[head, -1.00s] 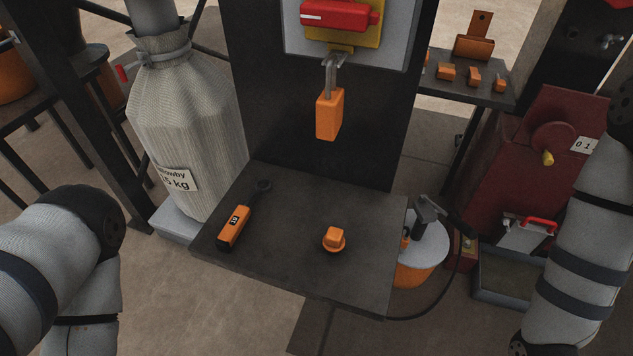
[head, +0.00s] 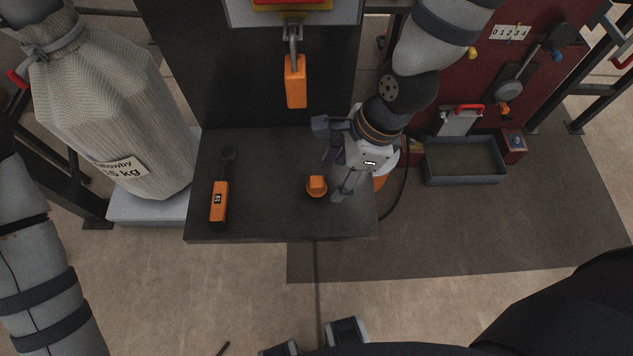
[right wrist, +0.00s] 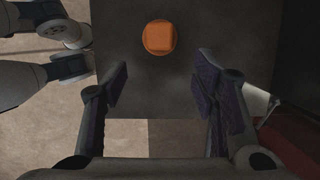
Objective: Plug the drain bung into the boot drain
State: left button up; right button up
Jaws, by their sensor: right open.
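The drain bung, I take it, is the orange piece (head: 316,187) with a square head and round flange on the dark table (head: 270,218); it also shows in the right wrist view (right wrist: 159,37). My right gripper (head: 331,162) is open and empty over the table's right part, just right of the bung. In the right wrist view the bung lies ahead of the spread fingertips (right wrist: 162,78), with nothing between them. I cannot pick out the boot drain.
An orange-handled tool (head: 219,200) lies on the table's left. An orange block (head: 295,82) hangs above its back edge. A large sack (head: 110,110) stands at left. A red machine (head: 447,90) and a grey tray (head: 464,163) are at right. The table's front middle is clear.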

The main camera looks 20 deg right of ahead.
aim_at(317, 181)
jog(key=shift+w+a, duration=0.15)
jog(key=shift+a, duration=0.45)
jog(key=shift+w+a, duration=0.15)
jog(key=shift+a, duration=0.4)
jog(key=x, duration=0.3)
jog(key=shift+a+r+b, duration=0.15)
jog(key=shift+a+b, duration=0.15)
jog(key=shift+a, duration=0.05)
jog(key=shift+f, duration=0.2)
jog(key=shift+w+r, duration=0.1)
jog(key=c, duration=1.2)
